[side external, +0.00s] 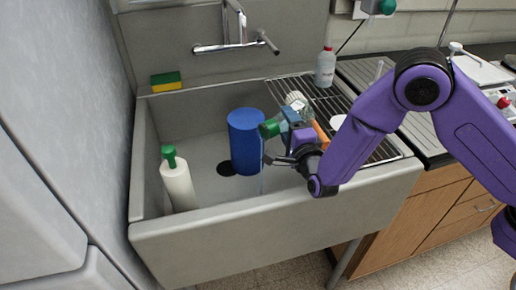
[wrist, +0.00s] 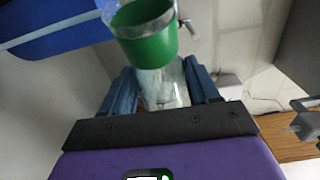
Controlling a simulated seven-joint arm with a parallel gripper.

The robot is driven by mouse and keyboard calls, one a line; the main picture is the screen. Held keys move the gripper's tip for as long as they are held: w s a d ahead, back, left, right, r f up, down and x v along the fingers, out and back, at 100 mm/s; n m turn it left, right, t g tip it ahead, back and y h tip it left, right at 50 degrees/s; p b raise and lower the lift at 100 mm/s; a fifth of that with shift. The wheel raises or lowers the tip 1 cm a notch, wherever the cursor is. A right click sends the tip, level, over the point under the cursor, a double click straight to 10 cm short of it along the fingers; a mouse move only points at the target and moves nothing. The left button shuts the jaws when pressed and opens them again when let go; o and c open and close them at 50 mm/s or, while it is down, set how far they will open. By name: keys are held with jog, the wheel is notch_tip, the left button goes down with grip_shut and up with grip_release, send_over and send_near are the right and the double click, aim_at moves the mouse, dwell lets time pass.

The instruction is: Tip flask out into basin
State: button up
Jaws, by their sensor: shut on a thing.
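My gripper (side external: 292,140) is over the right part of the grey sink basin (side external: 215,225), shut on a clear flask with a green mouth or collar (side external: 270,127). The flask is tipped over, its green end pointing left, above the basin and close to a blue cylinder (side external: 245,140). In the wrist view, the clear flask body (wrist: 160,85) is between my blue fingers, and its green end is beyond the fingertips. I cannot tell whether anything is inside the flask. My gripper and arm hide part of the flask in the side view.
A white bottle with a green cap (side external: 178,185) leans in the basin's left side. A dark drain (side external: 226,168) shows beside the blue cylinder. A wire rack (side external: 330,100) with several items covers the right side. A sponge (side external: 166,81) and faucet (side external: 232,46) are at the back.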

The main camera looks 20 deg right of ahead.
jog(key=shift+s+a+r+n+t, duration=0.15)
jog(key=shift+a+r+n+t, duration=0.15)
jog(key=shift+r+n+t, duration=0.55)
dwell(1.3)
jog(key=shift+f+n+g, duration=0.2)
jog(key=shift+n+g, duration=0.05)
jog(key=shift+g, duration=0.1)
